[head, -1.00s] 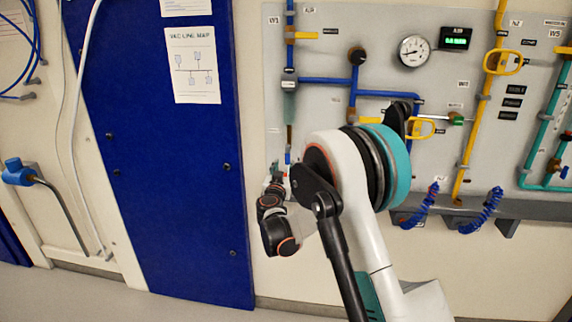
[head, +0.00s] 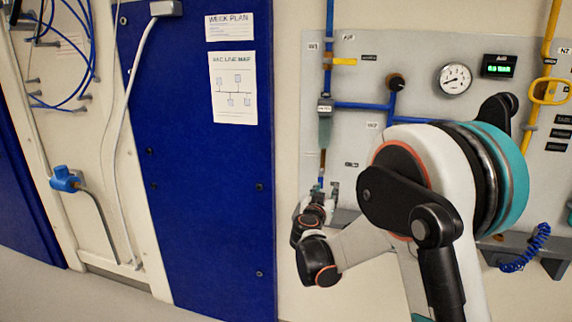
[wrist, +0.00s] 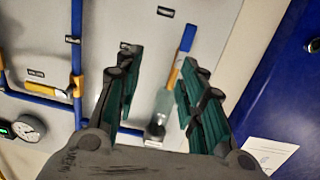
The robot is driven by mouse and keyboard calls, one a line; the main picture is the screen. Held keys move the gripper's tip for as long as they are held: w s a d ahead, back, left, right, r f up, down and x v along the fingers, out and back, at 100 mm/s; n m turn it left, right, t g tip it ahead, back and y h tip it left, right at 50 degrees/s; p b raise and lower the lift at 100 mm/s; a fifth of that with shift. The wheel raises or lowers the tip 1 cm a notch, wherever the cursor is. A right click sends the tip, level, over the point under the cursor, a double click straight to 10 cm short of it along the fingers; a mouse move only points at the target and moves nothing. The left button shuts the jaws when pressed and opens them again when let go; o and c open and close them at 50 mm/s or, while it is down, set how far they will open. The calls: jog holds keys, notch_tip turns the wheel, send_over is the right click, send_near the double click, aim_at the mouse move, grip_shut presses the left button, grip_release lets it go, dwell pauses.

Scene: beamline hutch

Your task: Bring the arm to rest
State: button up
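My gripper (wrist: 157,70) is open in the wrist view, its two dark green-and-black fingers apart with nothing gripped. In the head view my gripper (head: 326,190) is small, near the lower end of that pipe at the panel's left side. My arm is bent and reaches toward the wall, hiding part of the panel.
The grey panel (head: 352,62) carries blue and yellow pipes, a round gauge (head: 455,79) and a green-lit display (head: 498,66). A ledge (head: 553,250) with a coiled blue hose (head: 527,248) sits below. Left are a blue door (head: 190,130) and a blue valve (head: 65,180). Floor shows lower left.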

jog(key=s+d+r+g, duration=0.3)
jog(key=s+d, duration=0.1)
jog(key=s, duration=0.6)
jog(key=s+d+r+g, duration=0.25)
jog(key=s+d, duration=0.25)
jog(key=s, duration=0.5)
jog(key=s+a+f+n+g+y, duration=0.1)
jog(key=s+f+y, duration=0.1)
jog(key=s, duration=0.7)
jog(key=s+a+f+n+g+y, duration=0.1)
jog(key=s+a+y, duration=0.1)
jog(key=s, duration=0.6)
jog(key=s+a+f+n+g+y, duration=0.1)
jog(key=s+f+n+y, duration=0.1)
jog(key=s, duration=0.7)
jog(key=shift+s+a+f, duration=0.3)
jog(key=shift+a+f, duration=0.05)
